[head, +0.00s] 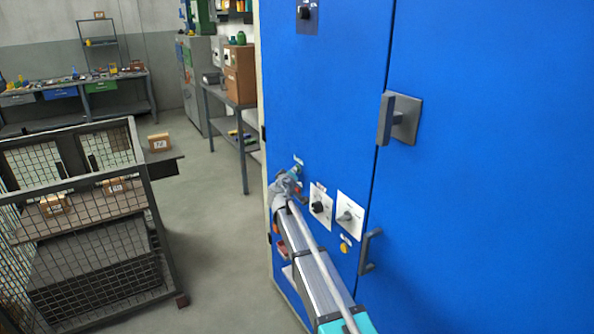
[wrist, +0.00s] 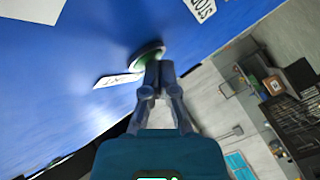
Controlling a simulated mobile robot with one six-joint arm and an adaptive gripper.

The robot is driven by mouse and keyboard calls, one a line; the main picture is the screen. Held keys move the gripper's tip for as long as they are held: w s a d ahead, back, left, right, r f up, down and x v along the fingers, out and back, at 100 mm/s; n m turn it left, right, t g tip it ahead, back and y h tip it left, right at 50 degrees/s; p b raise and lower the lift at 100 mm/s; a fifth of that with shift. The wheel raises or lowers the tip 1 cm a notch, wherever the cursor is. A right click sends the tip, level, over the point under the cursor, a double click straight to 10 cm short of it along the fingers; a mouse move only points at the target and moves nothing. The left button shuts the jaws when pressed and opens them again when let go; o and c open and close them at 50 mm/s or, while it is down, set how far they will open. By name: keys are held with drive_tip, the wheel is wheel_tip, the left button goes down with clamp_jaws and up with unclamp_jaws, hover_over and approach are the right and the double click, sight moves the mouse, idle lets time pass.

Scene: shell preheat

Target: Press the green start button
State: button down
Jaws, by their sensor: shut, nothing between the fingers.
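The green start button (wrist: 149,54) shows in the wrist view as a round green piece with a pale rim on the blue cabinet face, partly hidden by my fingertips. My gripper (wrist: 159,72) is shut and empty, with its fingertips right at the button. I cannot tell whether they touch it or how far it is pushed in. In the head view my gripper (head: 287,183) is at the cabinet's left edge, just below a small greenish piece (head: 296,170) that is probably the button.
The blue cabinet (head: 480,200) fills the right side, with a black knob (head: 318,207), a grey knob (head: 346,216), a lower handle (head: 369,250) and an upper handle (head: 400,118). A wire-mesh cart (head: 150,235) stands at the left. Clear floor (head: 215,220) lies between.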

drive_tip(key=shift+s+a, duration=0.1)
drive_tip(key=shift+a, duration=0.05)
drive_tip(key=shift+s+a, duration=0.4)
drive_tip(key=shift+a, duration=0.1)
drive_tip(key=shift+a, duration=0.1)
idle(0.4)
drive_tip(key=shift+s+a, duration=0.7)
drive_tip(key=shift+a, duration=0.3)
drive_tip(key=shift+s+a, duration=0.7)
drive_tip(key=shift+a, duration=0.3)
drive_tip(key=shift+s, duration=0.1)
